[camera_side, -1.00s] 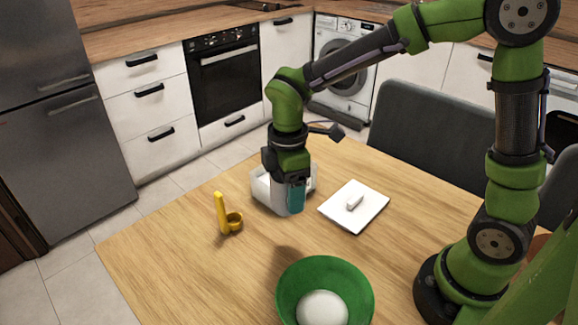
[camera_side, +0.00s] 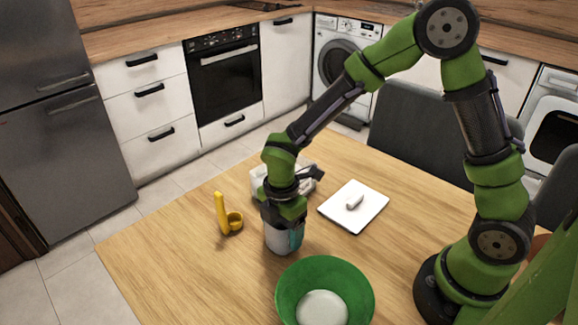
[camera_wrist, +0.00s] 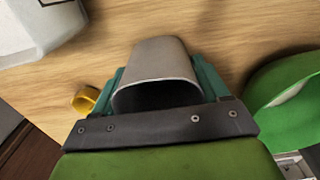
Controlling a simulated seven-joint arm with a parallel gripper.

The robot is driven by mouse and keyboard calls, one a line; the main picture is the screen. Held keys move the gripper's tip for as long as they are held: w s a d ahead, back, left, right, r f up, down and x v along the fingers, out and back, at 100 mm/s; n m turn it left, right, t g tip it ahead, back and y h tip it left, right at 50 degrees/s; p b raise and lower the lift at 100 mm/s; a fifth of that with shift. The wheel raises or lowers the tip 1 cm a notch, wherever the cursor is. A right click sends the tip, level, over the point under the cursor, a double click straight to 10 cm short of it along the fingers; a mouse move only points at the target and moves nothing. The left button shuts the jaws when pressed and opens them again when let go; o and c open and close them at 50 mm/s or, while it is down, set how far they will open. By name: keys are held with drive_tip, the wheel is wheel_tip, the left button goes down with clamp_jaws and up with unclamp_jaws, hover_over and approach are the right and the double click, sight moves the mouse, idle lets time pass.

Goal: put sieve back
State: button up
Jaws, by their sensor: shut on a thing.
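A grey-white, tapered cup-shaped thing, which I take to be the sieve (camera_side: 280,239), is between the teal fingers of my gripper (camera_side: 284,234). My gripper is shut on it, pointing down. In the wrist view the sieve (camera_wrist: 160,62) fills the space between the fingers, its wide open end toward the palm. Its inside is dark there. I cannot tell whether its lower end touches the table. It is just behind and left of a green bowl (camera_side: 357,279) holding a white mound (camera_side: 322,308).
A white container (camera_side: 263,178) stands behind my gripper, partly hidden by it. A white square lid (camera_side: 368,214) with a small handle lies to the right. A yellow handled cup (camera_side: 233,222) stands to the left. The wooden table (camera_side: 170,255) is bare at front left.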

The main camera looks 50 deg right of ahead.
drive_tip(key=shift+f, duration=0.25)
drive_tip(key=shift+f, duration=0.15)
drive_tip(key=o, duration=1.1)
